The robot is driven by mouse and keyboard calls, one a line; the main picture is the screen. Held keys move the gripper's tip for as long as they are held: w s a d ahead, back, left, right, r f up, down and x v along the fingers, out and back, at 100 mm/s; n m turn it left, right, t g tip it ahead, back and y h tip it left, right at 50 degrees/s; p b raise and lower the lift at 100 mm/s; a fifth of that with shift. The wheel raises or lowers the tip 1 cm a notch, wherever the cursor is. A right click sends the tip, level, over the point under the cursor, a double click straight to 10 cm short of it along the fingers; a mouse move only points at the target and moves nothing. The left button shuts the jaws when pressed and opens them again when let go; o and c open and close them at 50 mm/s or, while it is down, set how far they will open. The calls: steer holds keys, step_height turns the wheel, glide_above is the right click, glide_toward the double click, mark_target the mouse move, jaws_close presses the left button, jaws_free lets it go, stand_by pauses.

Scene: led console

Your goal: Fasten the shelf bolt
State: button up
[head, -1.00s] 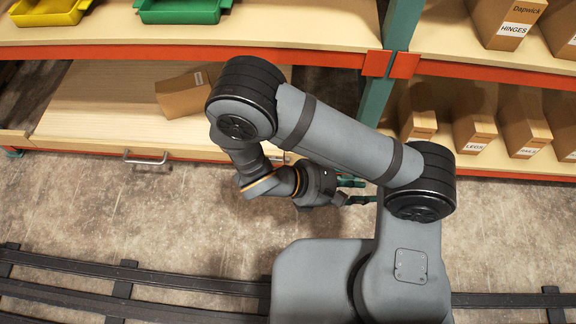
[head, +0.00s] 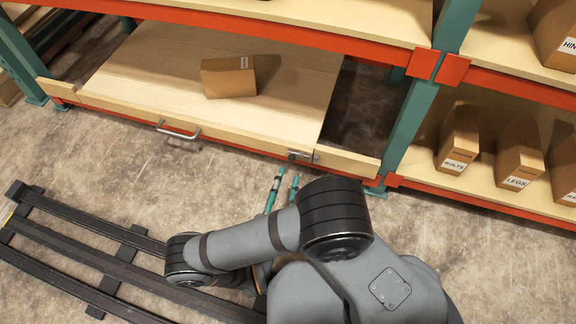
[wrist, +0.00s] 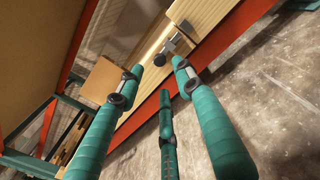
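The shelf bolt (head: 299,156) is a small metal latch at the right end of the pull-out shelf's front rail, beside a short fixed wooden piece (head: 348,163). In the wrist view the bolt (wrist: 177,43) shows ahead of the fingers with a round black knob (wrist: 160,59). Whether its rod spans the joint is too small to tell. My gripper (head: 284,175) has teal fingers and is just below and in front of the bolt, apart from it. In the wrist view my gripper (wrist: 160,76) is open and empty, its fingers spread toward the knob.
The pull-out shelf (head: 290,95) carries a cardboard box (head: 229,77) and has a metal handle (head: 179,131) on its front. A green upright (head: 405,130) stands right of the bolt. Labelled boxes (head: 459,140) stand on the right shelf. Dark rails (head: 90,255) lie on the floor.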

mark_target(291, 160)
steer(key=b+x, duration=0.2)
steer(key=x, duration=0.4)
steer(key=shift+w+d+f, duration=0.1)
steer(key=shift+w, duration=0.2)
steer(key=shift+c, duration=1.1)
jaws_close()
